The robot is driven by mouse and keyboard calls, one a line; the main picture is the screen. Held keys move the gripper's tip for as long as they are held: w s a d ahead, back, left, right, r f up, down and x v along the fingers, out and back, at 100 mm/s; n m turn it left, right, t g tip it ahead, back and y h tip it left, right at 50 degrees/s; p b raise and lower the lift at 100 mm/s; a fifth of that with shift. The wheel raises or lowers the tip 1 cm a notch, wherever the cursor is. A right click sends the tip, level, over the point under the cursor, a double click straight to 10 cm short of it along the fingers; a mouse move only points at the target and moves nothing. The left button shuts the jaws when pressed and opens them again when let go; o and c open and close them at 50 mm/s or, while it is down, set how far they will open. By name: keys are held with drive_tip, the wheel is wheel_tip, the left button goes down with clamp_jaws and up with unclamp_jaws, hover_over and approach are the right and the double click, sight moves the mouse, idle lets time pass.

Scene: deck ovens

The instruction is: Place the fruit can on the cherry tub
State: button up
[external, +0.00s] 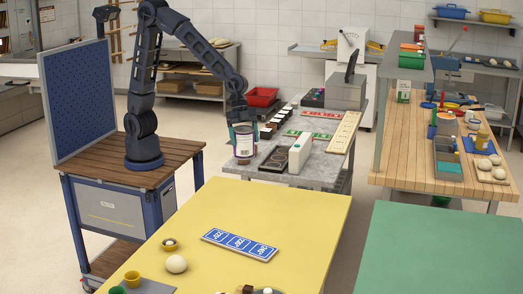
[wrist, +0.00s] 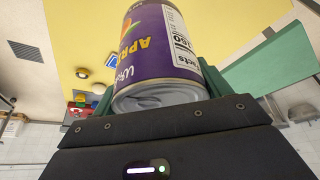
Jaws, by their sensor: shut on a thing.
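The fruit can (wrist: 158,55) is purple with a white nutrition panel and lettering that reads "APR" in the wrist view. My gripper (external: 244,134) is shut on it, with green fingers at its sides. In the external view the can (external: 244,147) shows a pale label, near the front left corner of the grey table; whether it touches the top is hard to tell. I cannot pick out the cherry tub for certain in either view.
A yellow table (external: 310,215) stands in front, with a blue card (external: 239,244). A green table (external: 450,250) is at right.

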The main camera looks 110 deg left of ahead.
drive_tip(key=w+a+r+n+y, duration=0.15)
drive_tip(key=w+a, duration=0.35)
drive_tip(key=a, duration=0.5)
drive_tip(key=w+a+r+n+t, duration=0.15)
drive_tip(key=w+a, duration=0.25)
drive_tip(key=a, duration=0.6)
drive_tip(key=w+a+n, duration=0.2)
drive_tip(key=w+a, duration=0.3)
drive_tip(key=a, duration=0.5)
drive_tip(key=s+a+r+n+y, duration=0.1)
drive_tip(key=s+a+n, duration=0.1)
drive_tip(key=a, duration=1.7)
drive_tip(key=s+a+r+n+y, duration=0.1)
drive_tip(key=s+a+n, duration=0.2)
drive_tip(key=a, duration=1.5)
drive_tip(key=f, duration=2)
drive_tip(key=shift+a, duration=0.25)
drive_tip(key=shift+f, duration=0.1)
drive_tip(key=o, duration=1.5)
drive_tip(key=shift+c, duration=0.2)
